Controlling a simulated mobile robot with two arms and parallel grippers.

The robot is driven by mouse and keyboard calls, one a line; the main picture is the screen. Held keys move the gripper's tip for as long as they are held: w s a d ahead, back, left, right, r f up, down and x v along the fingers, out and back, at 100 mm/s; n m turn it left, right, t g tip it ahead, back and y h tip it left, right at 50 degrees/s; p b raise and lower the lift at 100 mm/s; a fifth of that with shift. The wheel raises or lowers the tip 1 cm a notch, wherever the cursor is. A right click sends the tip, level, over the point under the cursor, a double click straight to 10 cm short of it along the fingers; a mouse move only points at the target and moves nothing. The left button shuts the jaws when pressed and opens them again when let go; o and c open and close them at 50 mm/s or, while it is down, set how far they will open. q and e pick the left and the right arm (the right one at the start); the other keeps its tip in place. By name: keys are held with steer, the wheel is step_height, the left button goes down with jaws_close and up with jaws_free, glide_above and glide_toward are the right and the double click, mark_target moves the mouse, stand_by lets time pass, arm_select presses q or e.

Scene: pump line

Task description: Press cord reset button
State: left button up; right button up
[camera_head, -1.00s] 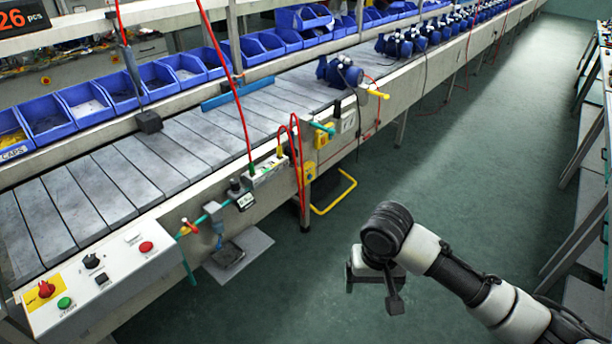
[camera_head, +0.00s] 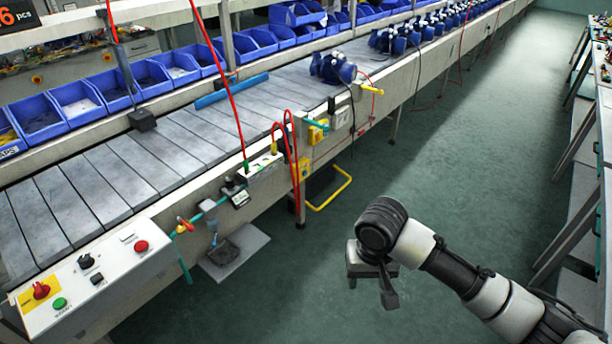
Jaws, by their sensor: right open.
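A white control panel (camera_head: 115,262) is fixed to the near end of the conveyor at lower left. It carries a red rotary switch (camera_head: 41,290) on a yellow plate, a green button (camera_head: 60,303), a black knob (camera_head: 86,261), a small black button (camera_head: 97,279) and a red button (camera_head: 141,246). The labels are too small to read, so I cannot tell which is the cord reset button. My right gripper (camera_head: 373,285) is open and points down over the floor, well right of the panel and apart from everything. My left gripper is out of view.
The conveyor (camera_head: 160,165) runs away to the upper right, with blue pumps (camera_head: 333,68) on it and blue bins (camera_head: 80,101) behind. Red cords hang down and a yellow bar (camera_head: 330,195) juts out below. The green floor aisle (camera_head: 450,150) is clear; benches line the right.

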jaws_close()
stand_by(1.2)
step_height(320, 180, down, 20)
steer(key=w+d+m+t+y, duration=0.1)
steer(key=w+d+t+y, duration=0.1)
steer(key=s+d+f, duration=0.4)
steer(key=s+f, duration=0.2)
steer(key=f, duration=0.4)
steer(key=s+d+f+n+h, duration=0.1)
steer(key=s+d+f+n, duration=0.15)
steer(key=s+f, duration=0.95)
steer(key=s+d+f, duration=0.1)
steer(key=s+f, duration=0.1)
steer(key=s, duration=0.9)
steer(key=s+f+n+g+h, duration=0.1)
steer(key=s+f, duration=0.2)
steer(key=s, duration=0.8)
steer(key=shift+d, duration=0.35)
